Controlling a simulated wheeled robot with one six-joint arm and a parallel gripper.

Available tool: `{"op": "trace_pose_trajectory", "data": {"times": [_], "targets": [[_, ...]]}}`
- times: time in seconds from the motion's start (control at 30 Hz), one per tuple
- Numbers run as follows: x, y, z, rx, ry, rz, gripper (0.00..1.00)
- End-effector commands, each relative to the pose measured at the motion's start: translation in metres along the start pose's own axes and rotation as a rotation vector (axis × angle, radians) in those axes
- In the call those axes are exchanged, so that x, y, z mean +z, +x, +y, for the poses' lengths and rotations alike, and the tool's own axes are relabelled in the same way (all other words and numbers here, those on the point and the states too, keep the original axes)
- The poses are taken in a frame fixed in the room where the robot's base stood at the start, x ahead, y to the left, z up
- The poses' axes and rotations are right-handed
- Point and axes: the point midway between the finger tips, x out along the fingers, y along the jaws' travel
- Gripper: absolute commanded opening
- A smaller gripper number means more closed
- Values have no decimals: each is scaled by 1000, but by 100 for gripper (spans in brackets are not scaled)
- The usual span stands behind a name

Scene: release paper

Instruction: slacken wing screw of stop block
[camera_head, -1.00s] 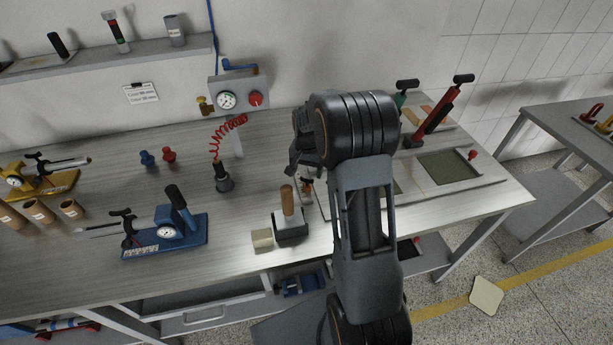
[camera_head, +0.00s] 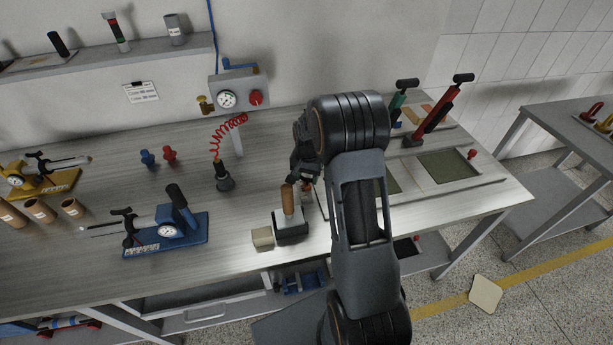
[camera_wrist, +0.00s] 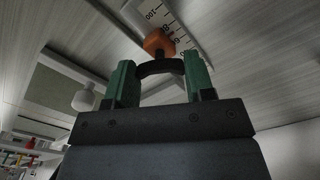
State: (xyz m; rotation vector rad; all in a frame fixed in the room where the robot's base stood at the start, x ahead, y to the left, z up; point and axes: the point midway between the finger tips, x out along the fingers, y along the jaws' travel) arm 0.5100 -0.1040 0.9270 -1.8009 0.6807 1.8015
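In the wrist view a small orange stop block (camera_wrist: 158,42) sits at a white scale with dark marks and numbers. A curved black wing screw (camera_wrist: 160,67) is on its near side. My gripper (camera_wrist: 160,62) has two green fingers, one on each side of the wing screw. The wing's ends appear to reach the fingers' inner faces, but I cannot tell whether they are pinched. In the head view my gripper (camera_head: 304,176) points down over the bench, beside the wooden-handled tool. My arm hides much of the area around the block there.
A wooden-handled tool on a dark base (camera_head: 291,226) and a beige block (camera_head: 262,237) stand close to the left of my gripper. A blue gauge device (camera_head: 165,235) lies farther left. Red (camera_head: 437,110) and green (camera_head: 397,106) lever tools stand right of my arm.

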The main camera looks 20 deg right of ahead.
Motion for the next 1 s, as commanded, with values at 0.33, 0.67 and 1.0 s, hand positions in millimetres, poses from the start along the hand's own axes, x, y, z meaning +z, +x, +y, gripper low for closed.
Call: {"op": "trace_pose_trajectory", "data": {"times": [0.33, 0.67, 1.0], "targets": [[0, 1, 0, -1, -20, 1, 25], [0, 1, 0, -1, -316, 1, 25], [0, 0, 0, -1, -350, 1, 25]]}}
